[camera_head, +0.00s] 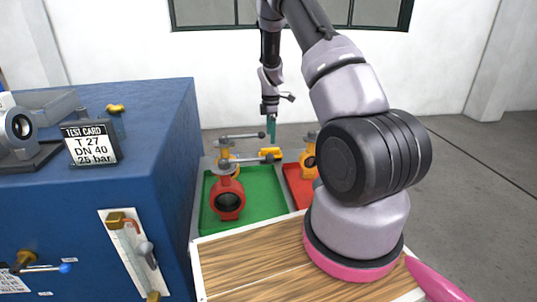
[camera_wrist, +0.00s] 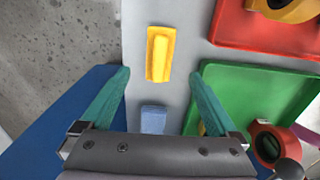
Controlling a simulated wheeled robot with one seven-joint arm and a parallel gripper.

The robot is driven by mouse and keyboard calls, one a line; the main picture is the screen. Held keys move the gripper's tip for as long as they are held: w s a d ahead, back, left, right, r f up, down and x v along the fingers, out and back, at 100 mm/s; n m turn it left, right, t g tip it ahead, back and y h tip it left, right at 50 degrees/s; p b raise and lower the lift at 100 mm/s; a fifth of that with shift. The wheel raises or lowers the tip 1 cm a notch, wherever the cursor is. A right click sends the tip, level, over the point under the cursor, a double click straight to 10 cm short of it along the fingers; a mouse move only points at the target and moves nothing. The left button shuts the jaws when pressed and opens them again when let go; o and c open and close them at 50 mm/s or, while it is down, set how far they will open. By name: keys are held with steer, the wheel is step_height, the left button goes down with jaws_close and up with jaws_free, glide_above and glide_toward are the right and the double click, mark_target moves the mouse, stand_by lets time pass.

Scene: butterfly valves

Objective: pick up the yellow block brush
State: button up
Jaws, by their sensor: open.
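The yellow block brush (camera_wrist: 160,54) lies flat on a light grey surface in the wrist view, its raised narrow part facing up. In the head view a yellow piece (camera_head: 270,153) behind the trays looks like the same brush, partly hidden by valve parts. My gripper (camera_wrist: 160,76) is open with nothing between its teal fingers. The brush lies just ahead of the fingertips in the picture, between their two lines. In the head view my gripper (camera_head: 271,138) points down above the yellow piece; the exact height gap is unclear.
A light blue block (camera_wrist: 153,119) lies near the brush. A green tray (camera_head: 262,190) holds a red valve (camera_head: 228,199); a red tray (camera_head: 297,187) holds an orange valve (camera_head: 309,158). A tall blue cabinet (camera_head: 160,130) stands at the left. Grey surface around the brush is clear.

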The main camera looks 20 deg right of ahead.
mark_target(270, 150)
step_height(270, 150, down, 8)
steer(key=shift+w+a+f, duration=0.1)
steer(key=shift+f, duration=0.1)
jaws_close()
step_height(270, 150, up, 10)
steer(key=shift+r, duration=0.1)
stand_by(0.7)
